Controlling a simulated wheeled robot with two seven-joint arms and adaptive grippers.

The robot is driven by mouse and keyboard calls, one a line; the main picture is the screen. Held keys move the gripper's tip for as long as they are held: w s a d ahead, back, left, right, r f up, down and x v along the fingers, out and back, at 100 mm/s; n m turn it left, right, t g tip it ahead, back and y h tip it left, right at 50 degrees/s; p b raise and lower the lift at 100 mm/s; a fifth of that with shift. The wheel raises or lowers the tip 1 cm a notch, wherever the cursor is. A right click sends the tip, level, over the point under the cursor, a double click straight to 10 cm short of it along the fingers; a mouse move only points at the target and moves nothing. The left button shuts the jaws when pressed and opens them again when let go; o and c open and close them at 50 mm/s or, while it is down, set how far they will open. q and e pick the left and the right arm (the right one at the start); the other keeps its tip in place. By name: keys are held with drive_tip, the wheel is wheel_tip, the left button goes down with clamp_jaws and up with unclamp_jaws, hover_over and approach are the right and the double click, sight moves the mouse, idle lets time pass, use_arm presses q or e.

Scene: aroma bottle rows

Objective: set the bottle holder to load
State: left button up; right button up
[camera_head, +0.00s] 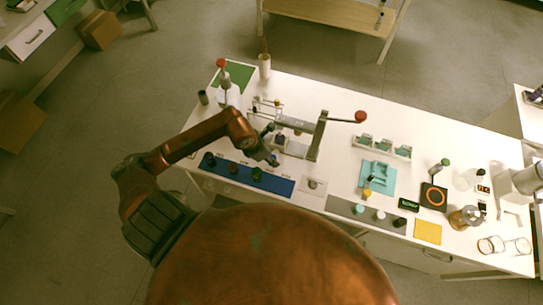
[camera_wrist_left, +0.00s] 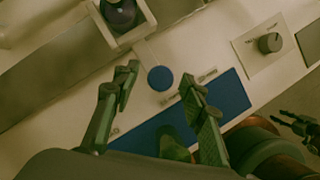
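The bottle holder is a light square frame (camera_wrist_left: 141,27) around a dark bottle (camera_wrist_left: 122,14), at the upper left of the left wrist view. A round blue knob (camera_wrist_left: 160,78) sits on the white surface in front of it, with small labels beside it that are too blurred to read. My left gripper (camera_wrist_left: 160,82) is open, its fingertips apart on either side of the knob in this view. I cannot tell whether they touch it. In the head view my left gripper (camera_head: 268,153) is over the bench near the press stand (camera_head: 316,137). A dark jointed part at the wrist view's right edge may be my right gripper.
A blue strip (camera_head: 225,174) with dark-topped bottles lies along the bench's front edge. A dark dial (camera_wrist_left: 270,43) on a pale plate is right of it. The stand's red-knobbed lever (camera_head: 360,117) sticks out to the right. A teal mat (camera_head: 385,184) lies further right.

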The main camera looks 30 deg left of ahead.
use_arm(q)
drive_tip(key=shift+w, duration=0.1)
drive_tip(key=c, duration=1.1)
use_arm(e)
drive_tip(key=shift+s+d, duration=0.1)
drive_tip(key=shift+s, duration=0.15)
drive_tip(key=shift+w, duration=0.15)
